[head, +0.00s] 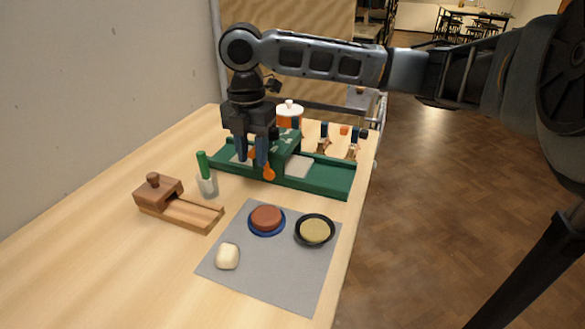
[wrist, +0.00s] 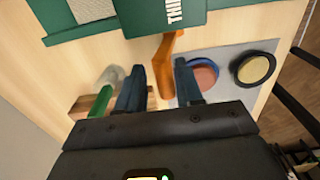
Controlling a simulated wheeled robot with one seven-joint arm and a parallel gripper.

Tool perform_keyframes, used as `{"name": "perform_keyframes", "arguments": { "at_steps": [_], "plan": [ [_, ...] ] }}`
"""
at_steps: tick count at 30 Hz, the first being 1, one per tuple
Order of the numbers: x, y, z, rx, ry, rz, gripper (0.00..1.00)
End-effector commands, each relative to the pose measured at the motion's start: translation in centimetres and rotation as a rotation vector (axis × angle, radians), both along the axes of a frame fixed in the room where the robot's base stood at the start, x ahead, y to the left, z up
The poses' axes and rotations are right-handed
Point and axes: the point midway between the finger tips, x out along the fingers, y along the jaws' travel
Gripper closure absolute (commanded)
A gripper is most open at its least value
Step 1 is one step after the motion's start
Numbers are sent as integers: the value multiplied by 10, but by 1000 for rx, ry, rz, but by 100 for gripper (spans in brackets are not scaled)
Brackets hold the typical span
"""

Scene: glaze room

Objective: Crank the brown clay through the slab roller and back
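The brown clay (head: 266,217) is a flat reddish-brown round in a blue dish on the grey mat; it also shows in the wrist view (wrist: 204,76). The green slab roller (head: 320,183) stands behind the mat, with a pale bed on each side of its middle housing. Its orange crank (head: 268,174) hangs at the near side; it also shows in the wrist view (wrist: 166,72). My gripper (head: 251,162) points down at the crank. Its fingers are apart, with the crank between them in the wrist view (wrist: 159,66). A gap shows beside the crank; contact is unclear.
The grey mat (head: 285,275) also holds a black dish of yellowish clay (head: 315,231) and a cream lump (head: 228,256). A wooden block tool (head: 180,205) and a cup with a green-handled tool (head: 207,184) stand left. An orange-and-white jar (head: 290,113) stands behind the roller.

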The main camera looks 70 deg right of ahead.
Motion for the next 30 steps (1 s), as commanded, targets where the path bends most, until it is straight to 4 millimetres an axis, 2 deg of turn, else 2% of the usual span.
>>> {"name": "perform_keyframes", "arguments": {
  "at_steps": [8, 21, 30],
  "plan": [
    [2, 0, -1, 1, -1, 0, 66],
    [25, -1, -11, 0, -1, 1, 66],
    [26, -1, -11, 0, -1, 0, 66]
  ]
}}
